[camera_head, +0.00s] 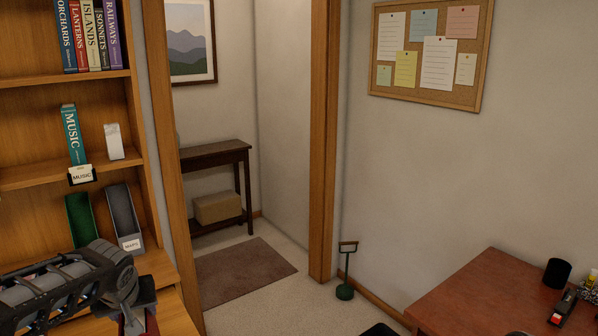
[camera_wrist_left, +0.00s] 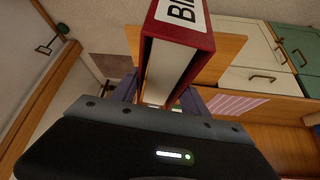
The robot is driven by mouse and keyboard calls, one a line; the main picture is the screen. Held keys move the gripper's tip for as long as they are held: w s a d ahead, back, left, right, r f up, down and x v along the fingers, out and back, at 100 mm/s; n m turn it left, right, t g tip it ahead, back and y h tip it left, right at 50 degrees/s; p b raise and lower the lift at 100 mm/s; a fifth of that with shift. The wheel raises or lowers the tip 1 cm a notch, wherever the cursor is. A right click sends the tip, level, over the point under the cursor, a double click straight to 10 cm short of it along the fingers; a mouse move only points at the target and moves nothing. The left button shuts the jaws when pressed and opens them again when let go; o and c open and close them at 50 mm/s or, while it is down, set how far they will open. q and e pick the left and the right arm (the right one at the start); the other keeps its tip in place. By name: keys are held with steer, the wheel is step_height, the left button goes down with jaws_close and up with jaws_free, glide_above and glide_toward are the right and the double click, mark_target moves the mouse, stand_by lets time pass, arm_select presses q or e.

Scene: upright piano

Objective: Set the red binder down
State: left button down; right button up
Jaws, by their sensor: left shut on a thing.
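The red binder (camera_wrist_left: 180,35) shows in the left wrist view, with a white label partly reading "BIN" on its spine and pale pages between its covers. My left gripper (camera_wrist_left: 161,98) is shut on it, with a dark finger on each side. A wooden surface (camera_wrist_left: 228,50) shows behind the binder; I cannot tell whether they touch. My right gripper is not in view.
The bookcase (camera_head: 110,172) holds a teal music book (camera_head: 74,135), a green file holder (camera_head: 80,220) and a grey file holder (camera_head: 124,215). White cabinet doors (camera_wrist_left: 245,45) show in the wrist view. A reddish desk (camera_head: 480,295) stands at right. The doorway floor is open.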

arm_select(q)
steer(key=s+d+f+m+h, duration=0.2)
steer(key=d+f+m, duration=0.3)
steer(key=d+f, duration=0.7)
steer(key=d, duration=0.4)
steer(key=shift+s+d+f+t+h, duration=0.2)
steer(key=shift+s+t+h, duration=0.1)
steer(key=shift+h, duration=0.1)
stand_by(1.0)
